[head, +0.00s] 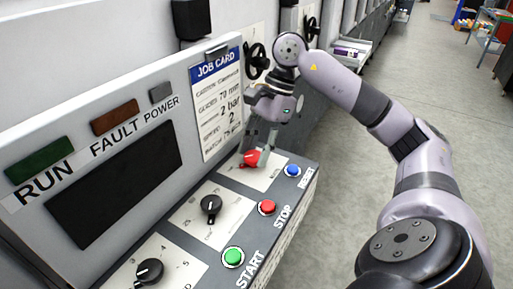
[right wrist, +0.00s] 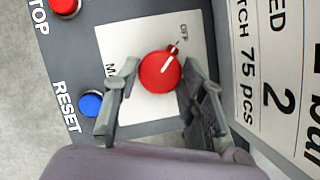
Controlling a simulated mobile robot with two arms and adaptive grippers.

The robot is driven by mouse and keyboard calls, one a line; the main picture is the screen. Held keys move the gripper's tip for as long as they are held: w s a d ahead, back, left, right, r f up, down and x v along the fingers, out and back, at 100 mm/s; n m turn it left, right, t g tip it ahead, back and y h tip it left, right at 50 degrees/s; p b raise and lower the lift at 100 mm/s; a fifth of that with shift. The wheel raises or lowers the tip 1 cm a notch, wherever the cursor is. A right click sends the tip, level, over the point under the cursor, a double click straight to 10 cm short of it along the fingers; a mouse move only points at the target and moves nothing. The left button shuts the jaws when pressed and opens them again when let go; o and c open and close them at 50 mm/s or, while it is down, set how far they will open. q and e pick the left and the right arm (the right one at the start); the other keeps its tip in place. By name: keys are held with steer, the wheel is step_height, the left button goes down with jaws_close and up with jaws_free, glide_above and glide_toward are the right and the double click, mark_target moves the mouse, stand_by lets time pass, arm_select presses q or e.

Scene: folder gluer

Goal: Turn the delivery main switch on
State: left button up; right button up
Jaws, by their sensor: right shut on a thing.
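The delivery main switch is a red rotary knob (head: 249,159) on a white plate at the far end of the sloped control panel. In the right wrist view the knob (right wrist: 158,75) has a white pointer line aimed at the OFF mark. Another label on the plate, starting with "M", is partly hidden by a finger. My right gripper (head: 259,150) reaches down over the knob. In the right wrist view its fingers (right wrist: 159,70) stand on both sides of the knob, shut on it. My left gripper is not in view.
Beside the knob are a blue RESET button (head: 293,170), a red STOP button (head: 267,207) and a green START button (head: 233,256). Black knobs (head: 211,207) sit nearer. A job card (head: 216,105) hangs on the upright display face. The floor to the right is open.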

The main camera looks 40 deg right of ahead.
steer(key=c, duration=0.5)
